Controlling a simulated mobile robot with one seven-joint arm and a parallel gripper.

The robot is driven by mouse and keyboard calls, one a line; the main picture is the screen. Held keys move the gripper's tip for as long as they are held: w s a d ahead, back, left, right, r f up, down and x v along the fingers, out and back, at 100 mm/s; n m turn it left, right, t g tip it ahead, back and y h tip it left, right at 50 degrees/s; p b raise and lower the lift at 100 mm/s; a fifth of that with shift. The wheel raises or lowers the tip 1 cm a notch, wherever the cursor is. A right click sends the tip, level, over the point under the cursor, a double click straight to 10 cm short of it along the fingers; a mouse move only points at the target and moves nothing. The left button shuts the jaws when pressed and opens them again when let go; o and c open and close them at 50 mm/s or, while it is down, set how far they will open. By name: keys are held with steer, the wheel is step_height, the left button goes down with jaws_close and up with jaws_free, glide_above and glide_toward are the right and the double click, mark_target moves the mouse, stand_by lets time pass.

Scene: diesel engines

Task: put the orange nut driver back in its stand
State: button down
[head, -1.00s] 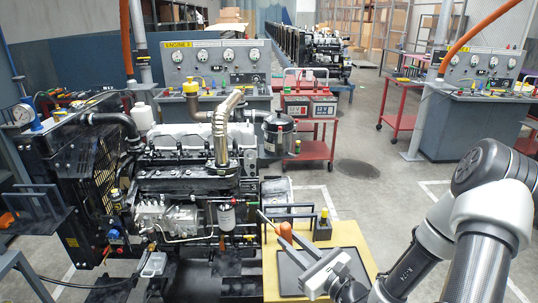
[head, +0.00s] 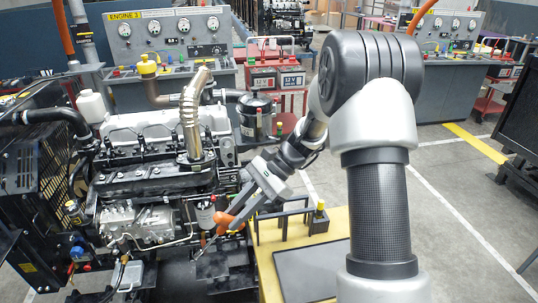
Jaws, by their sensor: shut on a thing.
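My gripper (head: 238,208) reaches down and left from the arm, in front of the engine's right end. It is shut on the orange nut driver (head: 224,220), whose orange handle shows at the fingertips. A thin dark shaft seems to run down and left from the handle, though it is hard to make out against the engine. A black frame-like stand (head: 284,214) stands on the yellow-topped table (head: 262,272), right of the gripper. The driver is apart from the stand in this view. Which slot of the stand is free cannot be told.
The engine (head: 150,170) fills the left side, with orange parts near the driver. A small black block with a yellow-topped piece (head: 319,208) stands beside the stand. A dark mat (head: 308,270) lies on the table. A red battery cart (head: 282,80) stands behind.

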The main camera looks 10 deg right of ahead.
steer(key=shift+f+n+g+h, duration=0.2)
steer(key=shift+n+g+h, duration=0.5)
steer(key=shift+n+h, duration=0.45)
steer(key=shift+d+f+n+h, duration=0.15)
steer(key=shift+d+n+h, duration=0.15)
steer(key=shift+n+h, duration=0.65)
steer(key=w+d+r+n+t+h, duration=0.45)
steer(key=w+d+r+n, duration=0.5)
steer(key=w, duration=0.25)
step_height(320, 180, down, 15)
steer(key=b, duration=1)
steer(key=shift+s+d+f+h+b, duration=0.15)
steer(key=shift+d+f+h+b, duration=0.05)
steer(key=shift+d+h+b, duration=0.2)
steer(key=shift+f+g, duration=0.25)
steer(key=shift+f, duration=0.3)
